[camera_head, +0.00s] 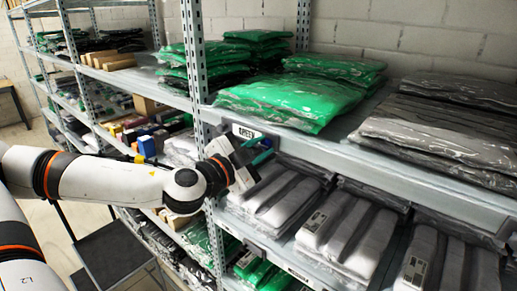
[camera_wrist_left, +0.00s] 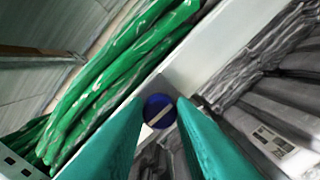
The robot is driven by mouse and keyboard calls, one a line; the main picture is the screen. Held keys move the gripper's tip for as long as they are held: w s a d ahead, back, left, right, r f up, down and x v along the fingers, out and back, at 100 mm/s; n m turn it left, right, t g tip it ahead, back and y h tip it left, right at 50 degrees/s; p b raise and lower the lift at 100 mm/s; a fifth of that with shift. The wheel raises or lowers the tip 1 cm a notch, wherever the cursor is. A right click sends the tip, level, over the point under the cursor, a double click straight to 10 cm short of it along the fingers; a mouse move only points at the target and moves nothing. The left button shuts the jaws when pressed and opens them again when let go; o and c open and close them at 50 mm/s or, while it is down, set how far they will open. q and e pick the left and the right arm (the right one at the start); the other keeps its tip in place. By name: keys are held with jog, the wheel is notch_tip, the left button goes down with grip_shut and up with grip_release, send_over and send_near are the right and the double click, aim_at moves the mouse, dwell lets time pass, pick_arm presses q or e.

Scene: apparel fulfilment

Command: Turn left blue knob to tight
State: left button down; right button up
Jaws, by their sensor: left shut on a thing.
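The blue knob (camera_wrist_left: 160,111) is round, with a pale bar across its face that lies slanted, rising to the right. It sits at the shelf's front edge in the left wrist view. My left gripper (camera_head: 263,150) has teal fingers and is at the shelf front, just right of an upright post and below a label. In the left wrist view its two fingers are on both sides of the knob, shut on it. In the head view the knob is hidden by the gripper. My right gripper is not in view.
Green bagged garments (camera_head: 290,98) and dark grey bagged garments (camera_head: 440,135) lie on the shelf above. Grey bagged packs (camera_head: 345,232) fill the shelf below, close to the gripper. A perforated metal post (camera_head: 195,60) stands left of it. A "GREEN" label (camera_head: 246,132) is on the shelf edge.

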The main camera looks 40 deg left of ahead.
pick_arm(q)
jog(key=m+b, duration=0.3)
jog(key=shift+f+m, duration=0.15)
jog(key=shift+m, duration=0.15)
jog(key=m+b, duration=0.2)
jog(key=m, duration=0.1)
jog(key=shift+a+m, duration=0.1)
jog(key=shift+m, duration=0.2)
jog(key=m+b, duration=0.2)
jog(key=m, duration=0.3)
jog(key=shift+b, duration=0.3)
jog(key=m+b, duration=0.1)
jog(key=m, duration=0.2)
jog(key=shift+m, duration=0.3)
jog(key=shift+r+m+b, duration=0.2)
jog(key=shift+m+b, duration=0.35)
jog(key=shift+m, duration=0.35)
